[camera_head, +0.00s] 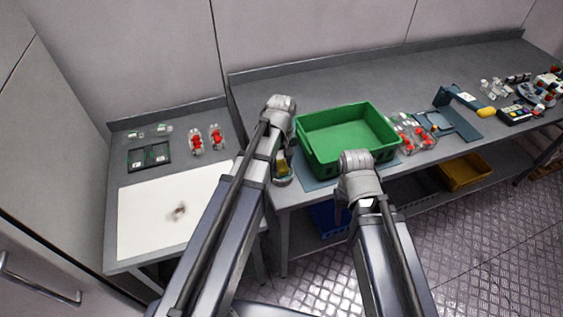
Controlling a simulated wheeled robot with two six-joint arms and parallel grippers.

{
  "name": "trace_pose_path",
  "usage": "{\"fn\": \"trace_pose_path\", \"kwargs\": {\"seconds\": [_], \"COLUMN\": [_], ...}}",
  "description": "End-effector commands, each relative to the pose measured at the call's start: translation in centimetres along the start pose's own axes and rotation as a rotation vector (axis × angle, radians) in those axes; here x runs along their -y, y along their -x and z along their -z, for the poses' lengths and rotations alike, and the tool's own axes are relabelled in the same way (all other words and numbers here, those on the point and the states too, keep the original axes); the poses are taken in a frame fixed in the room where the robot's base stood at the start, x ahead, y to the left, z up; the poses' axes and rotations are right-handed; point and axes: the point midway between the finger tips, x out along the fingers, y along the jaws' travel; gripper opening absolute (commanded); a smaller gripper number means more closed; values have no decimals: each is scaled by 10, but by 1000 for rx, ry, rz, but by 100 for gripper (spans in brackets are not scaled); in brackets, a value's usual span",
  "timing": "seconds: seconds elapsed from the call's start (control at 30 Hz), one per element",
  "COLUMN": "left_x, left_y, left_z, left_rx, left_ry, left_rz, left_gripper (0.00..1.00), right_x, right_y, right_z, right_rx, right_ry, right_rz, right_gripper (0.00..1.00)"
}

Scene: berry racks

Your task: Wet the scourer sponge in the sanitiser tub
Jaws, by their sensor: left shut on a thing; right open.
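A small yellow block, which looks like the scourer sponge (282,168), shows at the end of my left arm. My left gripper (283,178) is shut on it, beside the left end of the green tub (313,165) and near the bench's front edge. The arm's wrist hides part of both. The open-topped green tub stands on the bench; I cannot tell whether it holds liquid or is the sanitiser tub. My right gripper (366,203) is open, in front of the tub's right front corner and mostly hidden by its own wrist.
A white board (145,222) with a brown smudge lies on the left table, near clear punnets with red berries (206,139). More punnets (412,133) stand right of the tub. Blue (328,218) and yellow (465,172) crates sit below.

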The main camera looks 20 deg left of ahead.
Motion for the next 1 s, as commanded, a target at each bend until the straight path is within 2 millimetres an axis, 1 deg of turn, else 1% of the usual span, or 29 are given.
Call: {"fn": "trace_pose_path", "kwargs": {"seconds": [0.17, 0.33, 1.0], "left_x": [0, 0, 0], "left_y": [-1, 5, 57], "left_z": [-1, -1, 0], "left_rx": [2, 2, 1], "left_ry": [0, 0, 0], "left_rz": [1, 1, 0], "left_gripper": [1, 1, 1], "right_x": [0, 0, -5], "right_y": [-1, 5, 57], "right_z": [0, 0, -3], "right_rx": [0, 0, 0], "right_ry": [0, 0, 2], "right_rz": [0, 0, 0], "right_gripper": [50, 50, 50]}}
